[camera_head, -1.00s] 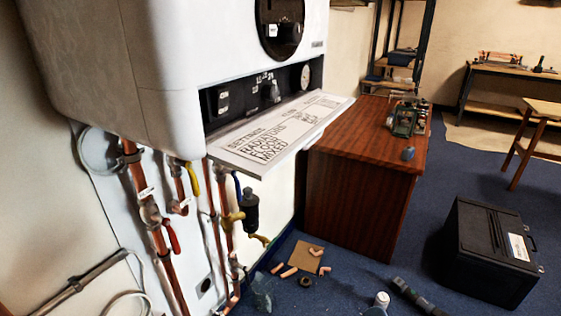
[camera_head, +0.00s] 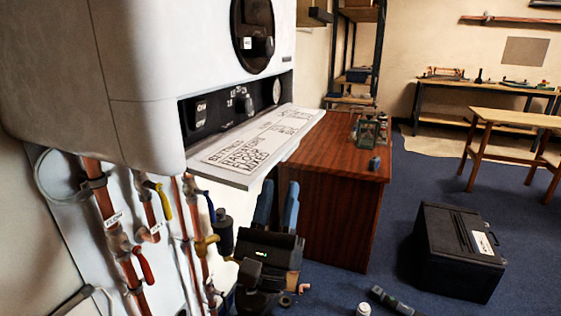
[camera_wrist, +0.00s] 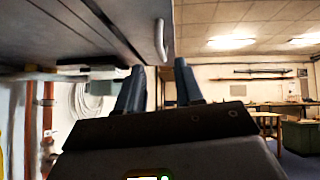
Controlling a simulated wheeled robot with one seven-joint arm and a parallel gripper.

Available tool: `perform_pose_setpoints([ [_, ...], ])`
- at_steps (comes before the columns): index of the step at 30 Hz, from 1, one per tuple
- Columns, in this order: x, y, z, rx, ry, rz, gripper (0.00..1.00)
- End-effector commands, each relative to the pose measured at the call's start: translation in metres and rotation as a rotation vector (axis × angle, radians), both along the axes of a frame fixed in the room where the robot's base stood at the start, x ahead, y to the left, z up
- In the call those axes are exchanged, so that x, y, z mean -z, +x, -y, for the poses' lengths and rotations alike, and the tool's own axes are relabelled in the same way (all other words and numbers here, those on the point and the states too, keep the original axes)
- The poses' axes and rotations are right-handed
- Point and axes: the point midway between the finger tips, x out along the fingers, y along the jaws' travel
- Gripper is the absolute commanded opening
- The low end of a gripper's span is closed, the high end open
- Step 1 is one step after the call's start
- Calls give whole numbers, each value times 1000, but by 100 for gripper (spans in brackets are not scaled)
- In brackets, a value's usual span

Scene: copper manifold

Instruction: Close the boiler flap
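The boiler (camera_head: 140,70) is a large white wall unit at the left of the head view. Its flap (camera_head: 255,145) hangs open, sticking out nearly level below the dark control panel (camera_head: 225,108), with printed settings on its upper face. My gripper (camera_head: 276,206) is below the flap's right part, with blue fingers pointing up. In the wrist view my gripper (camera_wrist: 160,85) has its two fingers apart with nothing between them. The boiler's underside (camera_wrist: 85,25) is above and to the left there. I cannot tell whether a finger touches the flap.
Copper pipes (camera_head: 106,205) with red and yellow valve handles run below the boiler, left of my gripper. A wooden cabinet (camera_head: 335,205) with a small device on top stands close behind. A black case (camera_head: 455,250) lies on the blue floor at right.

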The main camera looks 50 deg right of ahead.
Motion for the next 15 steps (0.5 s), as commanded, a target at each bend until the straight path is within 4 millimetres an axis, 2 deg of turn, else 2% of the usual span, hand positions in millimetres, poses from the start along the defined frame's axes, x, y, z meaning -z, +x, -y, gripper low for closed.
perform_pose_setpoints([
  [1, -10, 2, 5, 3, -1, 2, 36],
  [6, -29, 12, 22, 3, -1, 1, 36],
  [15, -44, 21, 38, 3, -2, -2, 36],
])
